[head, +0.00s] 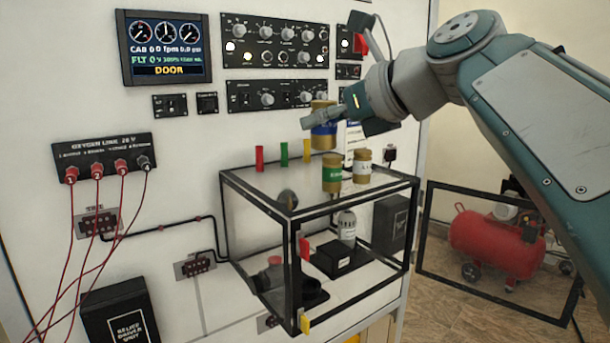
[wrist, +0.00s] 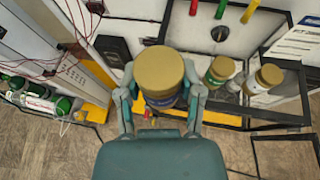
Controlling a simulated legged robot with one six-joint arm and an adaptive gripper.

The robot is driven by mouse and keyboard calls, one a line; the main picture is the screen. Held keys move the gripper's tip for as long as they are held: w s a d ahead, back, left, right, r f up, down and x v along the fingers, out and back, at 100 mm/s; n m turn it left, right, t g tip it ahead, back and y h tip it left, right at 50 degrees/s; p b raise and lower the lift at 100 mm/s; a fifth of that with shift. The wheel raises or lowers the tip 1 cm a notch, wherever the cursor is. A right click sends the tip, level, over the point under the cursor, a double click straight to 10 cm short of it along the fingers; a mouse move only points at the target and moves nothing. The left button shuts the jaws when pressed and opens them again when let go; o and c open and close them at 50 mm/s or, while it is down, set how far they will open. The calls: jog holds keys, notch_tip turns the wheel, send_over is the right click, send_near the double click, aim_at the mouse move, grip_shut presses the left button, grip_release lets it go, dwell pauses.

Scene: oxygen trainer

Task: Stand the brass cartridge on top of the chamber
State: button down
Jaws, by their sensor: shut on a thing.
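A brass cartridge with a blue band (head: 324,136) is held upright between the fingers of my gripper (head: 325,117). It also shows in the wrist view (wrist: 160,72), with my gripper's fingers (wrist: 160,92) on both sides. In the head view it appears above the glass-walled, black-framed chamber (head: 291,250); the exact gap cannot be told. A green-banded brass cartridge (head: 331,174) and a white-banded brass cartridge (head: 362,168) stand on the chamber top, to the right of the held one in the wrist view.
Red (head: 260,158), green (head: 284,154) and yellow (head: 307,152) tubes stand along the chamber's back edge. A control panel wall (head: 200,130) rises behind. A red compressor (head: 497,243) is on the floor at right. The chamber top's left part looks clear.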

jog(key=w+a+f, duration=0.4)
jog(key=shift+w+f, duration=0.35)
jog(key=shift+w, duration=0.05)
jog(key=shift+w+f, duration=0.2)
jog(key=f, duration=0.1)
jog(key=w+f, duration=0.1)
jog(key=f, duration=0.2)
jog(key=shift+w+d+f, duration=0.2)
jog(key=shift+w+d, duration=0.05)
jog(key=shift+d, duration=0.05)
jog(key=shift+a+f, duration=0.1)
jog(key=shift+f, duration=0.15)
jog(key=shift+a+f, duration=0.1)
jog(key=shift+a, duration=0.2)
jog(key=shift+c, duration=1.2)
grip_release()
jog(key=shift+d, duration=0.25)
jog(key=shift+a, duration=0.1)
